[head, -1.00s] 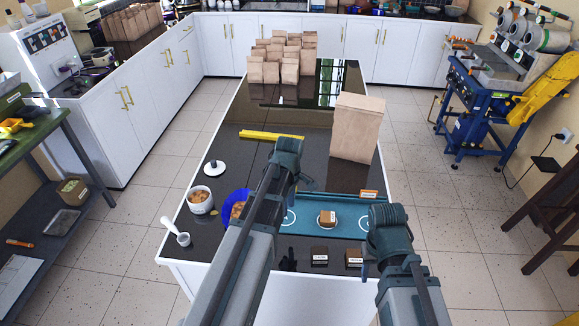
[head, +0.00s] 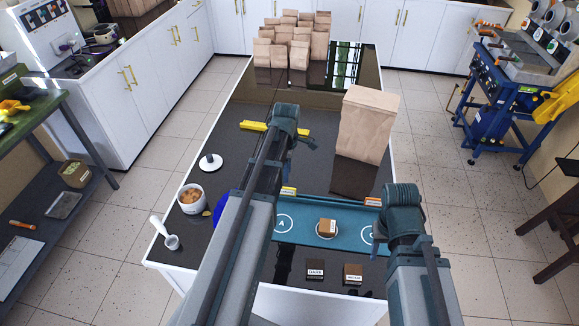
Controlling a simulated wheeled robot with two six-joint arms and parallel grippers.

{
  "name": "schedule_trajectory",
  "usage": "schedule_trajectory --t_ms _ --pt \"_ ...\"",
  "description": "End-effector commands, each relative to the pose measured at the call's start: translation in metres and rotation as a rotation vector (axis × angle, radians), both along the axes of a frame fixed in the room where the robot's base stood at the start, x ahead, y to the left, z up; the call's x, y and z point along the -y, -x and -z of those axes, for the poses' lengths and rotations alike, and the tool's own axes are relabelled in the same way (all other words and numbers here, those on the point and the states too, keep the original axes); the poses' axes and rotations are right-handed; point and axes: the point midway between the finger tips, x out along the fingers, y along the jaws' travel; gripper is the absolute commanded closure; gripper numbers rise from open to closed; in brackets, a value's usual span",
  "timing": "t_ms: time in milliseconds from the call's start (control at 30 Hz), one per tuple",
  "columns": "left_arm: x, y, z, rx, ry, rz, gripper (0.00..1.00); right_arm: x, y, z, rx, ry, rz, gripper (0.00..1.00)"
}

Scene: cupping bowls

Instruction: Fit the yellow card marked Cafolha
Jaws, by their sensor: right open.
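A small yellow card (head: 288,191) with a pale label stands at the back edge of the teal tray (head: 300,240), right beside my left arm. Its lettering is too small to read. An orange card (head: 373,202) stands further right on that edge. The tray has a white circle marked A at the left and another circle at the right, partly behind my right arm. My right gripper (head: 384,255) is open at the tray's right end.
Two dark labelled blocks (head: 352,274) lie in front of the tray. A tall paper bag (head: 367,125) stands behind it. A yellow bar (head: 254,126) lies behind my left arm. A white bowl (head: 192,197), lid (head: 210,162) and scoop (head: 166,236) are at the left.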

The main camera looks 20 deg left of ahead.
Motion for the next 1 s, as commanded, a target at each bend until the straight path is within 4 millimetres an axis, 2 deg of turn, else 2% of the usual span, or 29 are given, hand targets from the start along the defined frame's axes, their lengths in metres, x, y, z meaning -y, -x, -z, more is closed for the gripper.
schedule_trajectory --t_ms 167,367,800,1000 --pt "0.000 0.000 0.002 0.000 0.000 0.000 0.60 0.000 0.000 0.002 0.000 0.000 0.000 0.50" --pt "0.000 0.000 0.014 0.000 0.000 0.001 0.60 0.000 0.000 0.014 0.000 0.000 0.000 0.50" --pt "0.000 0.000 0.068 0.000 0.000 0.001 0.60 0.000 0.000 0.068 0.000 0.000 0.002 0.50" --pt "0.000 0.000 0.081 0.000 0.000 0.001 0.60 0.000 0.000 0.081 0.000 0.000 0.002 0.50"
